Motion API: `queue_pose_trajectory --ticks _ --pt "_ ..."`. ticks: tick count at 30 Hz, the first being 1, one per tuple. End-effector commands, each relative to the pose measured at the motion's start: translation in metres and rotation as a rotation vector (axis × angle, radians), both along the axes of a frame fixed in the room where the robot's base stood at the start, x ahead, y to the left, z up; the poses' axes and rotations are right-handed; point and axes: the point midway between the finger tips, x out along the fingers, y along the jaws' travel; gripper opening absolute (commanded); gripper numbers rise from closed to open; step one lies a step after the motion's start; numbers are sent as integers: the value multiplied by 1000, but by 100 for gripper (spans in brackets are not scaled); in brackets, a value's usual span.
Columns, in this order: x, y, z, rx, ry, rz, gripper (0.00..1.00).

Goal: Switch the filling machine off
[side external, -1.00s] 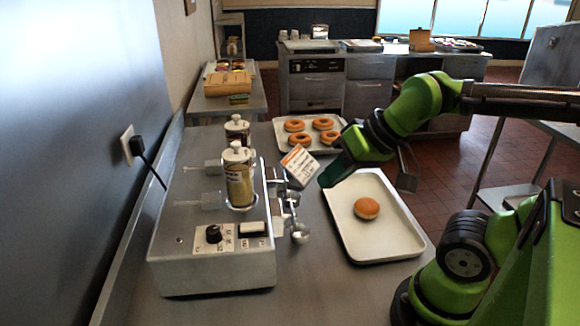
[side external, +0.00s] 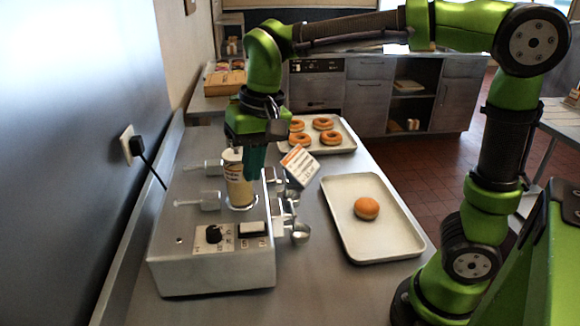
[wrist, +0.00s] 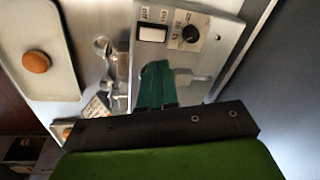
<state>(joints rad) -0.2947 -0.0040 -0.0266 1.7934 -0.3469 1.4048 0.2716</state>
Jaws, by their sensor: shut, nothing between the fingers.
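The filling machine (side external: 215,275) is a grey metal box on the left of the table. Its sloped front panel carries a black round knob (side external: 213,234) and a white rocker switch (side external: 252,228) beside it. In the wrist view the switch (wrist: 152,34) and the knob (wrist: 190,34) show at the top. A filler canister (side external: 238,182) stands on the machine. My gripper (side external: 252,176) points down above the machine, just behind the switch and beside the canister, with teal fingers shut and empty. The fingers (wrist: 157,85) also show in the wrist view. I cannot tell whether they touch anything.
A tray (side external: 405,247) with one round bun stands right of the machine. Another tray (side external: 345,140) with several doughnuts is behind it. A tilted label card (side external: 300,165) and metal nozzles (side external: 299,232) stick out at the machine's right side. A plug and cable (side external: 140,150) hang on the left wall.

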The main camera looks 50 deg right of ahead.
Motion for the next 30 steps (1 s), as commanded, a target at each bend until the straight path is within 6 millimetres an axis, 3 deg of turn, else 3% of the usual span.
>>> queue_pose_trajectory --ticks 6,11,25,30 --pt "29 18 11 -59 112 -194 0" --pt "28 16 29 -64 139 -326 0" --pt "23 16 27 -63 160 -366 0" --pt "23 16 9 -65 163 -365 0"
